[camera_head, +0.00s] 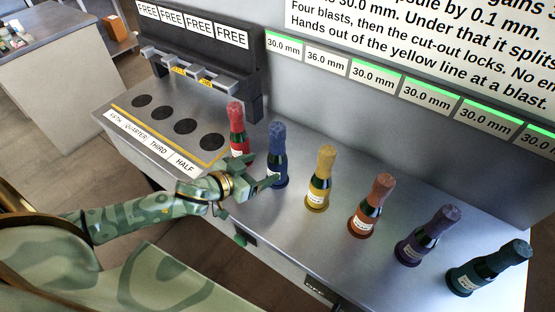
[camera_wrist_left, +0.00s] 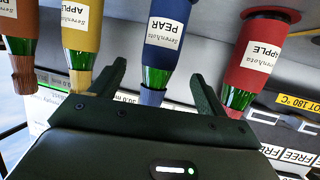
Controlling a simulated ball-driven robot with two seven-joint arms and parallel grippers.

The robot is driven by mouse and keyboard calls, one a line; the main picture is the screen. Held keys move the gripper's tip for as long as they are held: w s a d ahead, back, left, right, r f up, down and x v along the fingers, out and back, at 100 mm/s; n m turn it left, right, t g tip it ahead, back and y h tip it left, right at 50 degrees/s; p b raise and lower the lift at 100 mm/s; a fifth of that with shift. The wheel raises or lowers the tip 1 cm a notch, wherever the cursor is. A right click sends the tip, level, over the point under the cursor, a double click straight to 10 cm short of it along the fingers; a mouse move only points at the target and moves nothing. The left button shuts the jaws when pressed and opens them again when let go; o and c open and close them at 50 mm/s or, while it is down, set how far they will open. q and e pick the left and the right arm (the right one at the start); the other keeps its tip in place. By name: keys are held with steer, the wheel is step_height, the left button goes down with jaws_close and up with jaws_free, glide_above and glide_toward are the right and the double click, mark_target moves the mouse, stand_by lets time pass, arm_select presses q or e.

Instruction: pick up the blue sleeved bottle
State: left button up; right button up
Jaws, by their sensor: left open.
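The blue sleeved bottle (camera_head: 278,143) stands upright on the metal counter, second from the left in the row, with a blue cap, green glass and blue lower sleeve. In the left wrist view, which is upside down, its blue sleeve (camera_wrist_left: 167,28) carries a label reading PEAR. My left gripper (camera_head: 260,171) is open and empty, just left of the bottle, with its fingers pointing towards it. In the left wrist view the bottle appears between the two spread fingers (camera_wrist_left: 161,82). Whether a finger touches it cannot be told. My right gripper is not in view.
A red bottle (camera_head: 236,127) stands close on the left, partly behind my gripper. A yellow bottle (camera_head: 319,178) stands to the right, then orange (camera_head: 371,204), purple (camera_head: 428,234) and teal (camera_head: 489,267) ones. A machine with dark round holes (camera_head: 185,126) is at the left.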

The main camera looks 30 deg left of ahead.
mark_target(271, 164)
arm_select(q)
steer(key=x, duration=0.3)
steer(key=shift+w+d+f, duration=0.1)
steer(key=shift+w+d, duration=0.1)
steer(key=shift+w, duration=0.05)
steer(key=x, duration=0.5)
steer(key=shift+w+f+b, duration=0.15)
steer(key=shift+w+b, duration=0.15)
steer(key=shift+b, duration=0.1)
steer(key=shift+s+a, duration=0.1)
steer(key=c, duration=1.4)
steer(key=shift+o, duration=0.2)
